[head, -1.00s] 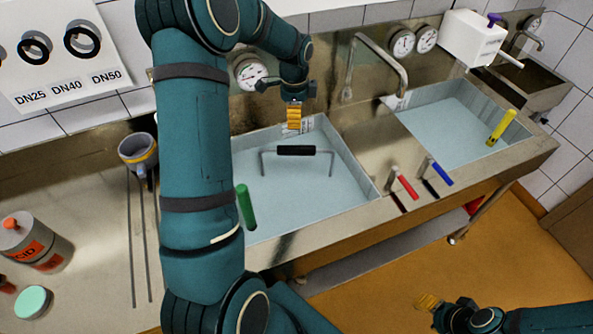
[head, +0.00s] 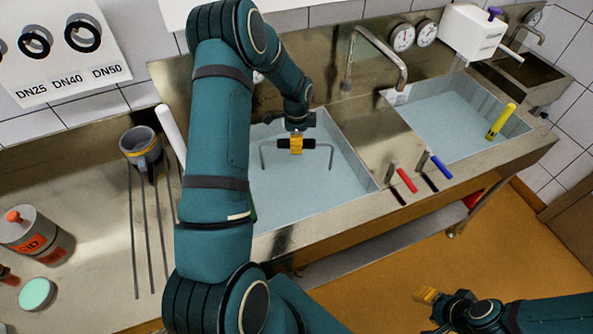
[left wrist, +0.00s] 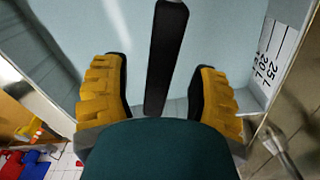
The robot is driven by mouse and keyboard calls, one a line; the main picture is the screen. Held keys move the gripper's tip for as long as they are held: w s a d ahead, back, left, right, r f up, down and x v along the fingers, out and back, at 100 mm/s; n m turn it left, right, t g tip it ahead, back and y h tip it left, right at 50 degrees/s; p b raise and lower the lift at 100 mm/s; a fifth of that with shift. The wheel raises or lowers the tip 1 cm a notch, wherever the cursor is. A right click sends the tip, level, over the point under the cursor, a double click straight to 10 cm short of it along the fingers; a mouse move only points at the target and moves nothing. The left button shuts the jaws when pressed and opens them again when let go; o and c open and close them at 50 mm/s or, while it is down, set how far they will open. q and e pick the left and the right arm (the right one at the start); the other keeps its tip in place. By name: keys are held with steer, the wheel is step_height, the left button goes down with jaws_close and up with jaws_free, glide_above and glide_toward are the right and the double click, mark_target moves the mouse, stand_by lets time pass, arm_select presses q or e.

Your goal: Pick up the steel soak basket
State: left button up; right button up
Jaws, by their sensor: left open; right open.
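The soak basket shows as a thin grey bail handle (head: 262,158) with a black grip (head: 324,144), standing above the pale blue liquid in the left sink (head: 330,180). The rest of the basket is not visible. My left gripper (head: 296,146) is at the middle of the black grip. In the left wrist view the black grip (left wrist: 168,55) runs between the two open yellow fingers, with a gap on either side. My right gripper (head: 424,295) is open and empty over the orange floor at the lower right.
A tap (head: 375,50) and a divider lie right of the left sink. The right sink (head: 440,125) holds a yellow-handled thing (head: 502,122). Red (head: 407,180) and blue (head: 441,167) levers stand in front. A jug (head: 140,146), rods and an acid bottle (head: 32,235) are on the left counter.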

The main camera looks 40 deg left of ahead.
arm_select(q)
steer(key=shift+f, duration=0.4)
steer(key=shift+s, duration=0.1)
jaws_close()
steer(key=shift+r, duration=0.1)
